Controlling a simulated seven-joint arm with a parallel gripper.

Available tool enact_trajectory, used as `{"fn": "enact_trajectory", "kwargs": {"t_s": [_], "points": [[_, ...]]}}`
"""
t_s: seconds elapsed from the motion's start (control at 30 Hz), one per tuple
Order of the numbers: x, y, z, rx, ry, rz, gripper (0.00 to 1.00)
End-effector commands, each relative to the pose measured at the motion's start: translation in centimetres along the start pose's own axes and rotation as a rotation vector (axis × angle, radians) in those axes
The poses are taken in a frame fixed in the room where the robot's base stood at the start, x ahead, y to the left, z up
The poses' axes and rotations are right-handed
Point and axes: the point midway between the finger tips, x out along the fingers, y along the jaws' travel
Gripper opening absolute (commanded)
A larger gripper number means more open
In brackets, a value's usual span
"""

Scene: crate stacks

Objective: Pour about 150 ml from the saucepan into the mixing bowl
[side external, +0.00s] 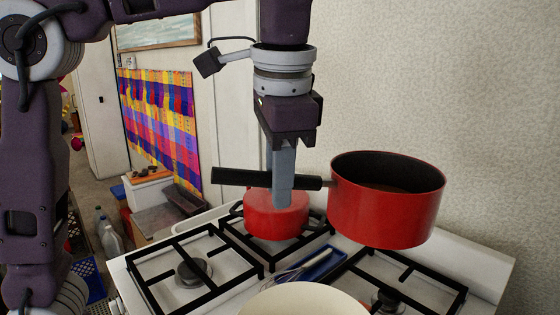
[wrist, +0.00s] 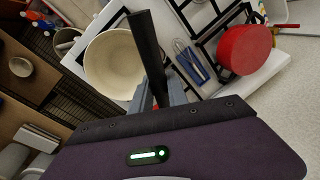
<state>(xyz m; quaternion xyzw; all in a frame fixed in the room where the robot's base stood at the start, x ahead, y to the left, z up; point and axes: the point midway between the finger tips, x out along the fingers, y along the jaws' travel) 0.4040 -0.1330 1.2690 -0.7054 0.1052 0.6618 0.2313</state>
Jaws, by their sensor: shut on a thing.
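The red saucepan (side external: 385,215) has a dark inside and a long black handle (side external: 235,177). My gripper (side external: 284,192) is shut on this handle and holds the pan above the stove, roughly level. A brownish surface shows inside it, but the liquid level is unclear. The cream mixing bowl (side external: 305,300) is at the bottom edge of the side view, partly cut off, lower than the pan and in front of it. In the wrist view the bowl (wrist: 110,65) looks empty, and the handle (wrist: 146,45) crosses beside it between my fingers (wrist: 162,95). The pan's body is not clear there.
Another red pot (side external: 275,220) stands on a rear burner behind my fingers; a red round thing (wrist: 245,50) shows in the wrist view. A blue tray (side external: 318,266) with a whisk lies between the black grates (side external: 185,270). A plain wall is behind the stove.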

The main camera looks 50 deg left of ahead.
Motion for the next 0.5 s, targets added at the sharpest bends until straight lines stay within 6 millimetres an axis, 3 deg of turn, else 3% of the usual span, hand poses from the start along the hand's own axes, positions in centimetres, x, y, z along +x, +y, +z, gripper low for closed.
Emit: {"fn": "enact_trajectory", "kwargs": {"t_s": [0.1,0.2,0.3,0.5], "points": [[-1.6,5.8,3.6,0.09,0.027,0.003,0.0],[-2.2,9.6,7.2,0.153,0.041,0.004,0.0],[-2.5,12.1,10.5,0.204,0.053,0.005,0.0],[-2.3,14.7,15.1,0.269,0.068,0.01,0.0]]}}
